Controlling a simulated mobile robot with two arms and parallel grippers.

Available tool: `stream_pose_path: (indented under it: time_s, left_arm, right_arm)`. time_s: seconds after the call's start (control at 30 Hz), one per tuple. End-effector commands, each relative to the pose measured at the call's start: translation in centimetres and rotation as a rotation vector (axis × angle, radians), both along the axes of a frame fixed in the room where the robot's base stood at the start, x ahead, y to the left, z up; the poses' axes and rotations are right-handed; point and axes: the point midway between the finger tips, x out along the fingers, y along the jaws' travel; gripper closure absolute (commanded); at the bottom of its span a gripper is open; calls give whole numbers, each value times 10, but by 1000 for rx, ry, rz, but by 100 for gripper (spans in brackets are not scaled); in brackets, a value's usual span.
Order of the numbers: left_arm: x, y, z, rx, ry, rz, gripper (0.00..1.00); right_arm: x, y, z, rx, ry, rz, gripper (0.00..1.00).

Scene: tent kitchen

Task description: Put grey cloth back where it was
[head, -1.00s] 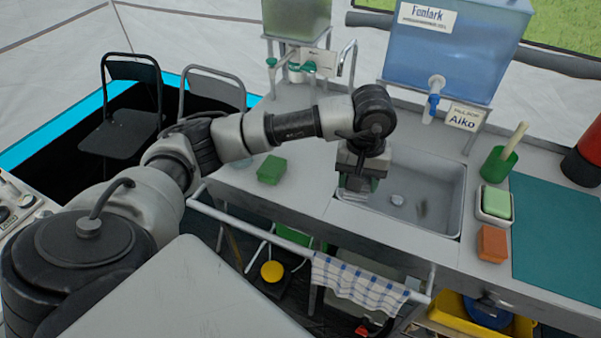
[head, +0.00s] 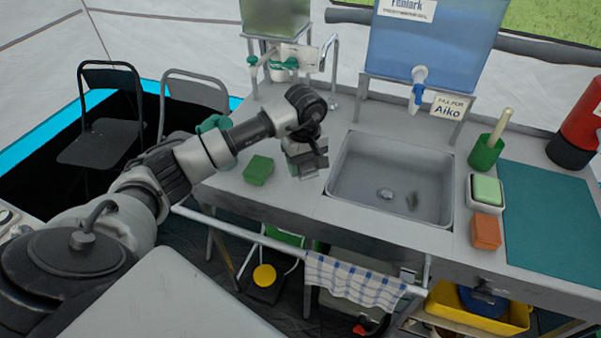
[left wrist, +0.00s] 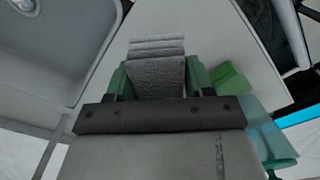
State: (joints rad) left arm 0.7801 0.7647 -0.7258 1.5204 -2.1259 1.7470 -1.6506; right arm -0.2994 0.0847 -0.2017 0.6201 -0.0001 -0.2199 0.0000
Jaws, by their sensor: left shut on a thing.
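The grey cloth (left wrist: 157,66) is a folded, rough-textured pad between the green fingers of my left gripper (left wrist: 158,80) in the left wrist view. The gripper is shut on it. In the head view my left gripper (head: 308,168) is over the grey counter, just left of the sink. The cloth is hard to make out there against the gripper. A gap between cloth and counter cannot be told. My right gripper is in neither view.
A checked towel (head: 352,279) hangs on the front rail (head: 250,236).

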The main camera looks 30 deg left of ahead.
Motion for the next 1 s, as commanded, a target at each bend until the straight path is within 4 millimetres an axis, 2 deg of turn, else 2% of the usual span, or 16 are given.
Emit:
stream_pose_path:
  time_s: [0.23, 0.47, 0.83, 0.87, 1.0]
  left_arm:
    - [-6, 7, -13, -2, 1, -2, 74]
    - [-6, 7, -44, -2, 1, -1, 74]
    - [-5, 8, -50, 0, -1, -2, 74]
    - [-5, 8, -49, 0, -1, -2, 45]
    - [-5, 8, -48, 0, -1, -2, 23]
  right_arm:
    - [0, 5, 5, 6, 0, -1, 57]
    - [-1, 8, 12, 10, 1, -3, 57]
    - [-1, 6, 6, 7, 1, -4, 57]
    - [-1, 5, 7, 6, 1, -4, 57]
    - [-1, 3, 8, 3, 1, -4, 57]
